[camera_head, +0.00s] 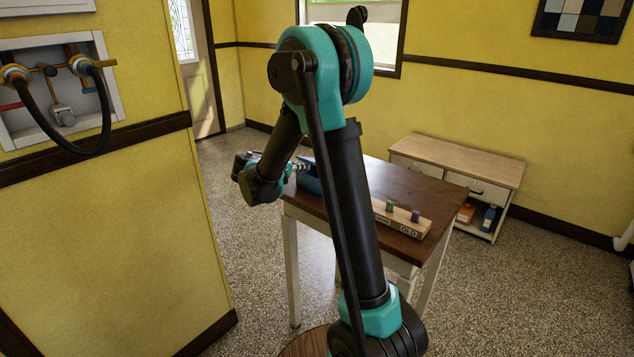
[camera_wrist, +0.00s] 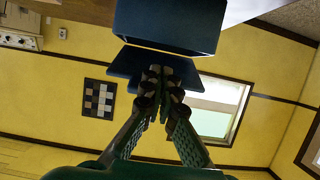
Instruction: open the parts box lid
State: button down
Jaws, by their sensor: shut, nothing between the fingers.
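The blue parts box (camera_head: 310,184) sits on the dark wooden table, mostly hidden behind my arm in the head view. In the wrist view, which looks upside down, the box body (camera_wrist: 170,28) fills the top middle. A dark blue panel, seemingly the lid (camera_wrist: 122,66), shows just beyond the box edge and looks tilted up from it. My gripper (camera_wrist: 160,74) is shut and empty, its fingertips overlapping this panel; I cannot tell whether they touch it. In the head view my gripper (camera_head: 299,167) is at the box's upper left.
A low cabinet (camera_head: 465,165) stands behind at the right. A yellow wall (camera_head: 90,230) with hose taps is close at left.

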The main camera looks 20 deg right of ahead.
jog(key=shift+r, duration=0.15)
jog(key=shift+w+d+r, duration=0.3)
jog(key=shift+d+r, duration=0.1)
jog(key=shift+r, duration=0.2)
jog(key=shift+w+d+r, duration=0.25)
jog(key=shift+d+r, duration=0.1)
jog(key=shift+r, duration=0.3)
jog(key=shift+w+d+r, duration=0.3)
jog(key=shift+d+r, duration=0.1)
jog(key=shift+r, duration=0.2)
jog(key=shift+d, duration=0.1)
